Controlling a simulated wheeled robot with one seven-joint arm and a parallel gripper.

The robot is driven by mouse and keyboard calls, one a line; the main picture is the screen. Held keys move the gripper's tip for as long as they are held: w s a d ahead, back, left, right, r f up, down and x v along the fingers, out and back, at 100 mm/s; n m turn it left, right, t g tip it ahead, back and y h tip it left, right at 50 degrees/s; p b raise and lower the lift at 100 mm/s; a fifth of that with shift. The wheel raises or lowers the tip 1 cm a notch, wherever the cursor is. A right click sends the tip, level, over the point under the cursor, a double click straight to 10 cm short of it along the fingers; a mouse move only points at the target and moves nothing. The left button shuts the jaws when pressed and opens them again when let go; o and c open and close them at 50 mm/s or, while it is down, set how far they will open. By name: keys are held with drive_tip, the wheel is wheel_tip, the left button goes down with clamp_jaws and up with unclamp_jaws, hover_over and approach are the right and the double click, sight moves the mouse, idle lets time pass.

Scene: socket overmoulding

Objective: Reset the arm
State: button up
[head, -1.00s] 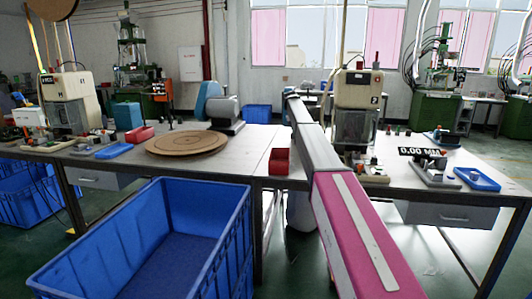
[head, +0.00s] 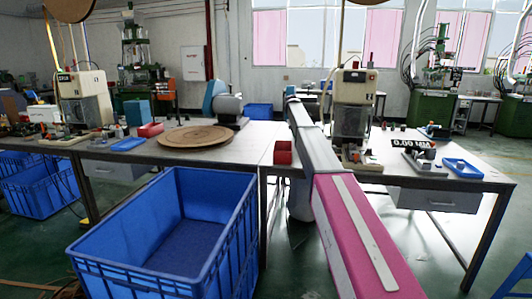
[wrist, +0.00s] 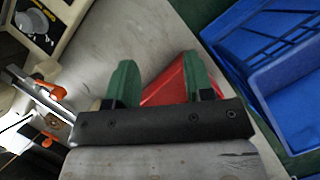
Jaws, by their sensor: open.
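My gripper (wrist: 158,60) shows in the wrist view with two green fingers spread apart. No object shows between the fingertips; the grey tabletop (wrist: 150,30) lies beyond them. A red box (wrist: 165,88) lies partly behind the right finger and the dark gripper body. My arm (head: 345,210), pink and grey, reaches out over the tables in the head view. The gripper itself is hidden there behind the arm.
A big blue crate (head: 248,212) stands before the table. A red box (head: 283,153) sits on the tabletop just left of my arm. A round brown board (head: 195,136) lies farther left. A beige machine (head: 352,98) and blue tray (head: 463,168) are at right.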

drive_tip(key=s+d+f+m+t+y, duration=0.1)
drive_tip(key=s+f+m, duration=0.2)
drive_tip(key=s+f, duration=1.3)
drive_tip(key=s+d+f+m+t+y, duration=0.1)
drive_tip(key=s+f+m, duration=0.2)
drive_tip(key=s+f, duration=1.35)
drive_tip(key=s+f+m+t+y, duration=0.1)
drive_tip(key=s+f+m, duration=0.2)
drive_tip(key=s, duration=1.5)
drive_tip(key=shift+s+a, duration=0.2)
drive_tip(key=shift+a, duration=0.15)
